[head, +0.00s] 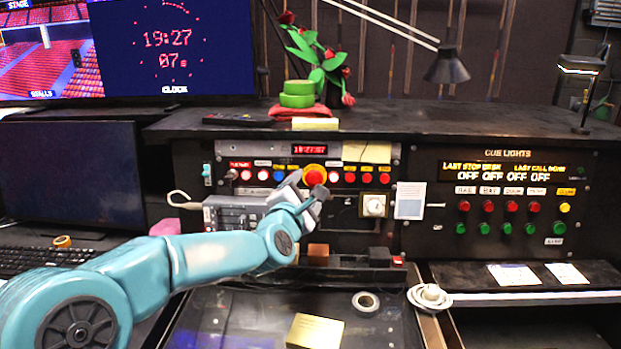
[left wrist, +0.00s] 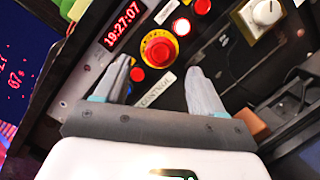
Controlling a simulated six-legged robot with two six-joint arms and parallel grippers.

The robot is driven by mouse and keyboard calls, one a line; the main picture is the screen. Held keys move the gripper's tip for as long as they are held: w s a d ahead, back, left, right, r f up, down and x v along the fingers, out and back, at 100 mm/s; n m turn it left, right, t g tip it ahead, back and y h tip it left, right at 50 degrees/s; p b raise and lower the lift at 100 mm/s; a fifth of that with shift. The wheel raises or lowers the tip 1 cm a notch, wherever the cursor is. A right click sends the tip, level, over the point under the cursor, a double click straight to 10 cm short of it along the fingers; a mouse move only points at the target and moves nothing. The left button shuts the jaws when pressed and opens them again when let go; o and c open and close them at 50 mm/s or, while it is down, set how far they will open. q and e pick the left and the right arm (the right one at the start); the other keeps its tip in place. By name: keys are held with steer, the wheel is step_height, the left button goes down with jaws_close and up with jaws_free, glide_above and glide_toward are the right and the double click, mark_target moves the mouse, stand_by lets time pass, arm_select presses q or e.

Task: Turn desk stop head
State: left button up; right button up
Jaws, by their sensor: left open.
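The desk stop head (head: 314,176) is a round red knob on a yellow ring, set in the black desk panel. It also shows in the left wrist view (left wrist: 158,50), below the red clock readout. My left gripper (head: 308,190) is in front of it in the head view and covers part of its surroundings. In the left wrist view the two grey fingers of my left gripper (left wrist: 158,74) are spread, with the stop head beyond the tips and between their lines. Nothing is held. I cannot tell the exact gap to the knob. My right gripper is out of view.
Small lit buttons (head: 278,176) flank the stop head closely. A white knob (head: 373,205) and a white card (head: 410,201) are to its right.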

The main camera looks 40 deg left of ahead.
mark_target(312, 182)
arm_select(q)
steer(key=shift+p+x, duration=0.4)
steer(key=shift+x, duration=1.9)
steer(key=c, duration=1.1)
steer(key=shift+o, duration=0.2)
